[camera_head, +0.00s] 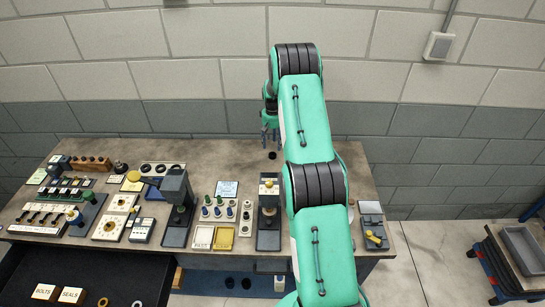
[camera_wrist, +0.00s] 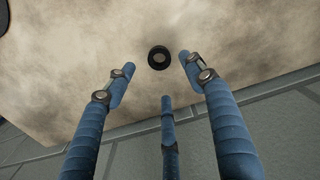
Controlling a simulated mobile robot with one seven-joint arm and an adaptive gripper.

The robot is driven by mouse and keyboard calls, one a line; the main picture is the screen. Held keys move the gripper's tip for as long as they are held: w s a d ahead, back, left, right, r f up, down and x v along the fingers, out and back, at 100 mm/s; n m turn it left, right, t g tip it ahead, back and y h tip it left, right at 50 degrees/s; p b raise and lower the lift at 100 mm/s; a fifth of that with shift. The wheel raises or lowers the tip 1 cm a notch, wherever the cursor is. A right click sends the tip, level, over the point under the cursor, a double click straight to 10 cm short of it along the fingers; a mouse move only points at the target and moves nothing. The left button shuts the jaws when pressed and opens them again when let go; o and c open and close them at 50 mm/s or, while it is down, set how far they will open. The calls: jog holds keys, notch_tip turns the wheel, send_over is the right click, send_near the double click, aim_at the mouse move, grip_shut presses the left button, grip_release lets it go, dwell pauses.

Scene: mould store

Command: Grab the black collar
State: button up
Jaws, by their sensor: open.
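The black collar (camera_wrist: 159,57) is a small dark ring lying flat on the worn table top, with a pale centre showing through its hole. It also shows in the head view (camera_head: 272,156) as a small dark spot near the table's back edge. My gripper (camera_wrist: 157,75) has its blue fingers spread apart with nothing between them. It is above the table, and the collar appears between and beyond the fingertips in the wrist view. In the head view my gripper (camera_head: 269,131) hangs just behind the collar, near the wall, apart from it.
The table top (camera_head: 340,185) is bare around the collar. More fixtures and trays crowd the left side. The block wall (camera_head: 200,115) rises close behind.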

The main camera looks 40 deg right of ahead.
aim_at(272, 154)
jog(key=shift+f, duration=0.75)
jog(key=shift+f, duration=0.15)
jog(key=shift+f, duration=2.45)
jog(key=c, duration=1.3)
